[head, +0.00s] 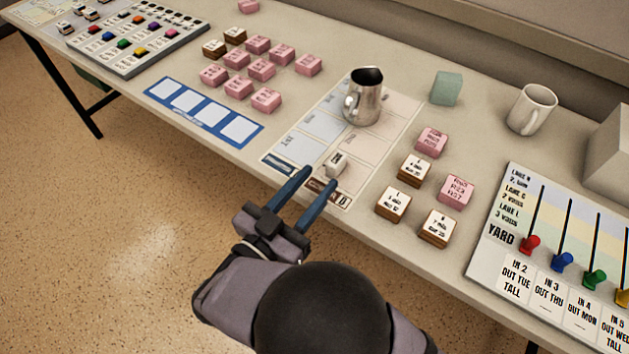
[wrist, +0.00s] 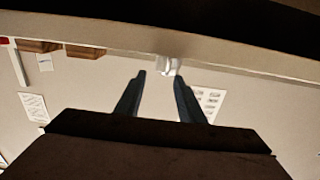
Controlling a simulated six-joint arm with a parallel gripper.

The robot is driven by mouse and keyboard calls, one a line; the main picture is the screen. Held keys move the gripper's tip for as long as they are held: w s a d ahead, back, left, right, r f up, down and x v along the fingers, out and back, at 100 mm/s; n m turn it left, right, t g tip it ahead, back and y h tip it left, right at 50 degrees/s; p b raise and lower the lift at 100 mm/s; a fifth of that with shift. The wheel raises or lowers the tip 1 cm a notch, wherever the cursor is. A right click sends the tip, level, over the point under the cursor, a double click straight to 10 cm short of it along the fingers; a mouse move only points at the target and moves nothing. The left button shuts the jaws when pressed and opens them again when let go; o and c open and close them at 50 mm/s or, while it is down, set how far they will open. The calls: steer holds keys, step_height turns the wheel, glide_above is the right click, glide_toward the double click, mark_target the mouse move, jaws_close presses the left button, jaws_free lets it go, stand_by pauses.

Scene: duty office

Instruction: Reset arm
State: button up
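My gripper (head: 313,190) has two blue fingers spread apart, with nothing between them. It points at the table from the near edge, just short of a small white block (head: 336,163) with dark marks on top. That block stands on the near end of a printed sheet (head: 379,165). In the wrist view the fingers (wrist: 160,92) are also apart, and a white thing (wrist: 170,67), probably the block, shows beyond their tips. My arm covers part of the floor and the table's front in the head view.
A metal pitcher (head: 363,104) stands on the sheet. Pink blocks (head: 261,70) lie left, and white-topped brown blocks (head: 393,203) lie right. A green block (head: 447,88), a white mug (head: 532,109) and a yard board (head: 560,260) with coloured sliders are further right. Open floor lies in front.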

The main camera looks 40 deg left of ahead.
steer(key=shift+w, duration=0.1)
